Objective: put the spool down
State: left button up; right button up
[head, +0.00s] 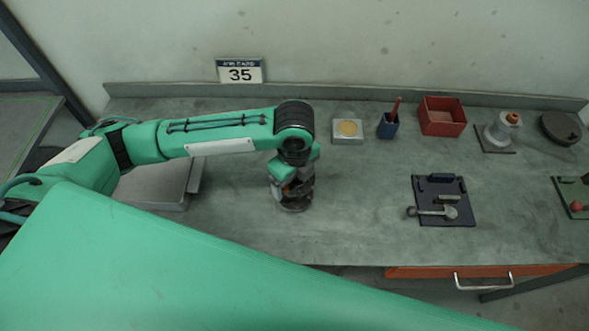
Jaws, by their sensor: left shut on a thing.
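My left arm comes in from the left, and its gripper (291,188) points down over the left-middle part of the bench. The gripper is shut on the spool (294,207), a dark grey piece whose round lower end shows beneath the fingers. Most of the spool is hidden by the gripper and wrist. It is upright and at or close to the bench top; I cannot tell whether it touches. My right gripper is not in view.
The grey bench (350,215) is clear around the spool. Behind stand a tray with a yellow disc (347,128), a blue cup (388,125), a red bin (441,116) and a grey-orange part (500,128). A dark board with tools (457,190) lies right. A metal box (155,188) is left.

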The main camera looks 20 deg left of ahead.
pick_arm(q)
jog(key=shift+f, duration=1.05)
jog(key=shift+f, duration=0.1)
jog(key=o, duration=1.7)
jog(key=shift+f, duration=0.1)
jog(key=shift+o, duration=0.2)
notch_tip(320, 180, up, 12)
jog(key=shift+r+b, duration=0.15)
jog(key=shift+b, duration=0.9)
